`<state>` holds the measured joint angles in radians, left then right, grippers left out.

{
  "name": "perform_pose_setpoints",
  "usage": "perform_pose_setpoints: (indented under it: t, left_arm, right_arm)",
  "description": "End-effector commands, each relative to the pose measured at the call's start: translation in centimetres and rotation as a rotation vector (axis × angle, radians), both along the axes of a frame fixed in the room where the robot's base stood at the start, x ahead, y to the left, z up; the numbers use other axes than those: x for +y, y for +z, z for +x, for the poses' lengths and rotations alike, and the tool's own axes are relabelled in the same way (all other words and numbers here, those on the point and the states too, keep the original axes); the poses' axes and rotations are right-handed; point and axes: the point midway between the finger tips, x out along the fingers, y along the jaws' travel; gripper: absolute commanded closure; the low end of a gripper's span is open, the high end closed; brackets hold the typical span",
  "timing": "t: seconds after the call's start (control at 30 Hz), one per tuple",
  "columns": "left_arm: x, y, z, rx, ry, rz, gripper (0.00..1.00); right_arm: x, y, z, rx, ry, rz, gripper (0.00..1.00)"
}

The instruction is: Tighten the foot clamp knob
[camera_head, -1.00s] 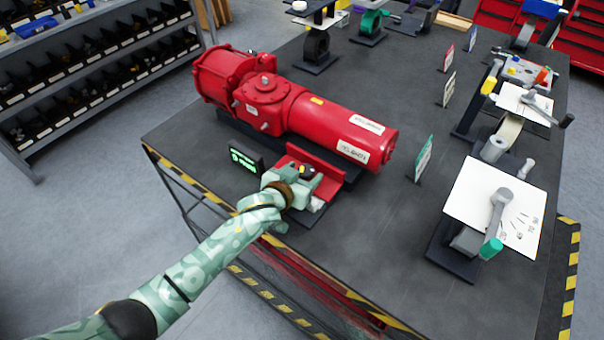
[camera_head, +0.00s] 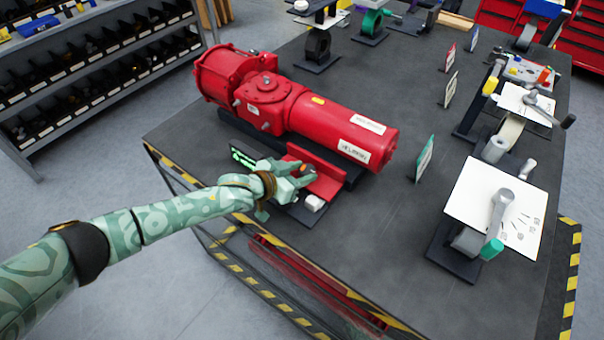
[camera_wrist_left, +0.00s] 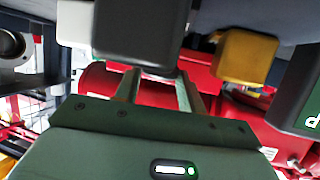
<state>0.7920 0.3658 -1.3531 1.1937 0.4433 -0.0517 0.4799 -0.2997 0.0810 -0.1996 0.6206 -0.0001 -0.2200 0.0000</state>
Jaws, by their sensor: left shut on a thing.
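The red foot clamp bracket (camera_head: 326,183) stands on a dark plate at the table's near edge, in front of the red valve actuator (camera_head: 300,112). My left gripper (camera_head: 301,174) reaches over the bracket from the left. In the left wrist view its two fingers (camera_wrist_left: 160,88) point at a dark grey block (camera_wrist_left: 135,35) and are shut on it; this seems to be the clamp knob. The fingers mostly hide the knob in the head view, where only a small orange-brown spot shows between them. My right gripper is not in view.
A small dark display with green marks (camera_head: 243,158) stands close left of the gripper. A yellow block (camera_wrist_left: 245,58) is right of the fingers in the wrist view.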

Motion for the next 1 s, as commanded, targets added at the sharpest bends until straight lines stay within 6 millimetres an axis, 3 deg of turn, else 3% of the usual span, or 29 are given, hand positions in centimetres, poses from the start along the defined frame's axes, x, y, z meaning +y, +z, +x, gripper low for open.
perform_pose_setpoints:
  t: [0.1,0.3,0.87,0.9,0.97,1.0]
  left_arm:
    - [0.3,-0.3,0.5,-0.007,-0.066,0.005,0.83]
    - [0.3,-0.3,0.5,-0.005,-0.145,0.002,0.83]
    - [0.3,0.1,0.4,-0.003,-0.181,0.001,0.83]
    - [0.3,0.1,0.4,-0.003,-0.181,0.001,0.52]
    - [0.3,0.0,0.4,-0.002,-0.182,0.001,0.38]
    - [0.2,0.0,0.4,-0.002,-0.181,0.0,0.38]
  right_arm:
    - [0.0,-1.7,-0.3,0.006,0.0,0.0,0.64]
    - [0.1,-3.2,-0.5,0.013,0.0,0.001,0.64]
    - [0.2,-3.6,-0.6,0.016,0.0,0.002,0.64]
    - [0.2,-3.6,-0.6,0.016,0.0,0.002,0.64]
    - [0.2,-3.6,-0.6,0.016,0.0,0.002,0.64]
    - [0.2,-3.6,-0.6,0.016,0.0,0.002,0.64]
